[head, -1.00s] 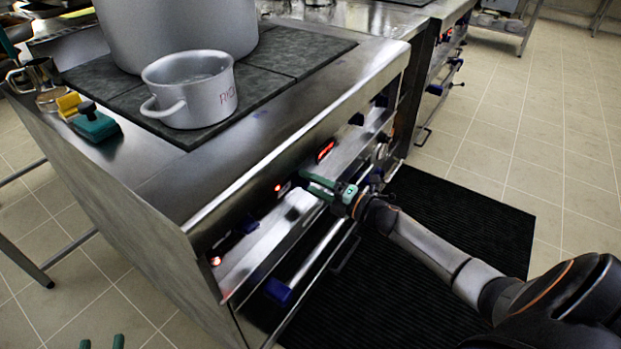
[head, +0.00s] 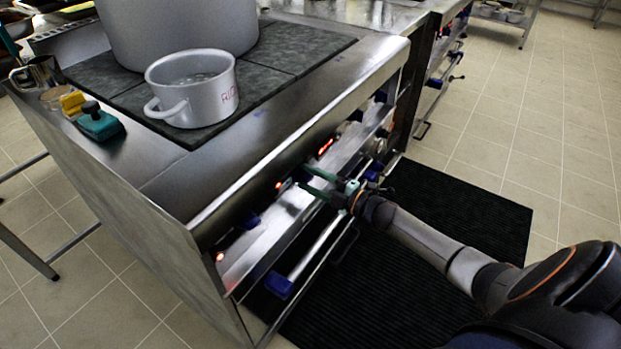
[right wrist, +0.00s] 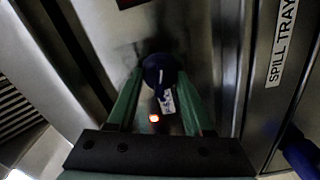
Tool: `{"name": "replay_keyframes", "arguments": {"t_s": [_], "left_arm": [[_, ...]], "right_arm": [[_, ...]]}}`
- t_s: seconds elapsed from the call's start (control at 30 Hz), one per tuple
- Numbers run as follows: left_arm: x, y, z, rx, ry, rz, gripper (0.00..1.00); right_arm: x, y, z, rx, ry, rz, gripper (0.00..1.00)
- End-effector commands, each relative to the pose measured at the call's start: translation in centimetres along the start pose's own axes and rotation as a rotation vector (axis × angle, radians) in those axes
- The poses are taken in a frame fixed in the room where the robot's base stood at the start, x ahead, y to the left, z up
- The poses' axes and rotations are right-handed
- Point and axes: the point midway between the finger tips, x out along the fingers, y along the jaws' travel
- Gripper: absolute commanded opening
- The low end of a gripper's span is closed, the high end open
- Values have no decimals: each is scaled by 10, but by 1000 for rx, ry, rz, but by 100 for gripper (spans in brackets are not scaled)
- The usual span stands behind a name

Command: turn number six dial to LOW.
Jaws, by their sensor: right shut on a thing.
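My right gripper (head: 308,182) is at the stove's front control panel, its green fingers reaching in toward the panel from the right. In the right wrist view, a dark blue dial (right wrist: 158,70) sits between the two green fingertips, and the gripper (right wrist: 159,82) is shut on it. A small white label with dark marks (right wrist: 168,101) is beside the dial, too blurred to read. A red light (right wrist: 154,118) glows close to it. I cannot read the dial's number or setting. My left gripper is not in view.
Another blue dial (head: 251,221) is nearer on the panel, and a red display (head: 325,147) is above my gripper. A rail with a blue bracket (head: 278,286) runs below. A small pot (head: 196,90) stands on the stove top. A black mat (head: 455,225) covers the floor in front.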

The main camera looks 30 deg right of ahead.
Motion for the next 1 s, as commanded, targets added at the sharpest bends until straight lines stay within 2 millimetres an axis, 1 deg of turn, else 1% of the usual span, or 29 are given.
{"name": "replay_keyframes", "arguments": {"t_s": [0.3, 0.33, 0.57, 0.6, 0.87, 1.0], "left_arm": [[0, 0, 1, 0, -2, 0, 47], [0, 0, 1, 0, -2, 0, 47], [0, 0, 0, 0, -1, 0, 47], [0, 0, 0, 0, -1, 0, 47], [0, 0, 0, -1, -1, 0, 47], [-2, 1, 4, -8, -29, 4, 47]], "right_arm": [[0, 0, 0, 0, 1, -1, 0], [0, 0, 0, 0, 1, -1, 54], [0, 0, 0, 0, 1, -1, 80], [0, 0, 0, 0, 1, 0, 81], [-1, 0, 0, 0, 0, -1, 81], [-13, 0, 0, 0, -2, -3, 81]]}}
